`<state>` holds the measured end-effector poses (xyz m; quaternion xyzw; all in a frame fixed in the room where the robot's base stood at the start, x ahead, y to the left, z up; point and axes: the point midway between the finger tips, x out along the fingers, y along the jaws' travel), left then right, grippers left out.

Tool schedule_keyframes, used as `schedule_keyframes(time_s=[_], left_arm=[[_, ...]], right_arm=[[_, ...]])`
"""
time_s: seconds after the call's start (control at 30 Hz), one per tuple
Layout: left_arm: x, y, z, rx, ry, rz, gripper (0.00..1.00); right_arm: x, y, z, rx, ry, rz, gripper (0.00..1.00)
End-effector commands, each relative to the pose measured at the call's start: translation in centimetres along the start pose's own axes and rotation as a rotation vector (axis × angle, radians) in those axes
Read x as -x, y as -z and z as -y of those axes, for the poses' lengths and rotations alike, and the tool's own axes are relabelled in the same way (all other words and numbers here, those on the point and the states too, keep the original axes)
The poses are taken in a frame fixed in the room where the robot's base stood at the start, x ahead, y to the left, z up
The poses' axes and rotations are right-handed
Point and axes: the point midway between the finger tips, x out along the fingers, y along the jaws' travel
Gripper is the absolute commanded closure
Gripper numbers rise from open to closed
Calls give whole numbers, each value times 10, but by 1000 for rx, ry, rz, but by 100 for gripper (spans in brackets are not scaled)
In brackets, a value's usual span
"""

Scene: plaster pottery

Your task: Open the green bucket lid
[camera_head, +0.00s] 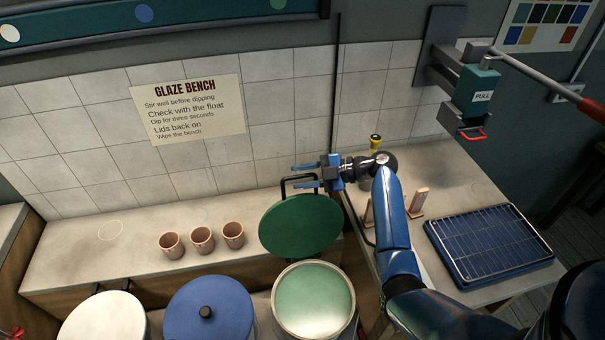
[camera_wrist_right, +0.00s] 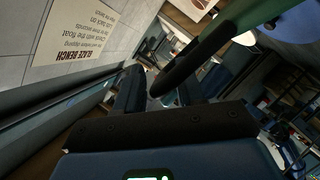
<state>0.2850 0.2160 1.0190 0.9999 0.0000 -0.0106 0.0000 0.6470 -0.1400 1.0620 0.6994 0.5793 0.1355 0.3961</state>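The green lid (camera_head: 300,226) stands tilted up at the back of the green bucket (camera_head: 313,300), whose round mouth is uncovered and shows pale green inside. The lid's black loop handle (camera_head: 284,188) is at its upper back side. My right gripper (camera_head: 303,176) is at that handle with its blue fingers apart, pointing left. In the right wrist view the dark handle bar (camera_wrist_right: 195,60) runs at the open fingers (camera_wrist_right: 165,92), and part of the green lid (camera_wrist_right: 255,15) shows at the top. I cannot tell whether the fingers touch the bar. My left gripper is not seen.
A blue-lidded bucket (camera_head: 208,312) and a white-lidded bucket (camera_head: 103,322) stand left of the green one. Three clay cups (camera_head: 202,238) stand on the bench behind. A blue rack (camera_head: 487,245) and upright wooden pieces (camera_head: 418,202) are at right, below a wall-mounted pull device (camera_head: 478,90).

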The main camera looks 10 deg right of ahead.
Motion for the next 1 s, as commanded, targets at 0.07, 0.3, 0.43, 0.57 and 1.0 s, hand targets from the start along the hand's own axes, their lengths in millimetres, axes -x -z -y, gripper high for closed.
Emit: schedule_keyframes(time_s=[0.07,0.3,0.43,0.57,1.0], left_arm=[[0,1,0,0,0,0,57],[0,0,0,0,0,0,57],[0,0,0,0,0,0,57],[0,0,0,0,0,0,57],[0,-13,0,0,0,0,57]], right_arm=[[-2,0,0,0,0,0,62],[-2,0,0,0,0,0,62],[-2,0,0,0,0,0,82],[-2,0,0,0,-1,0,100],[-1,0,5,29,-14,1,100]])
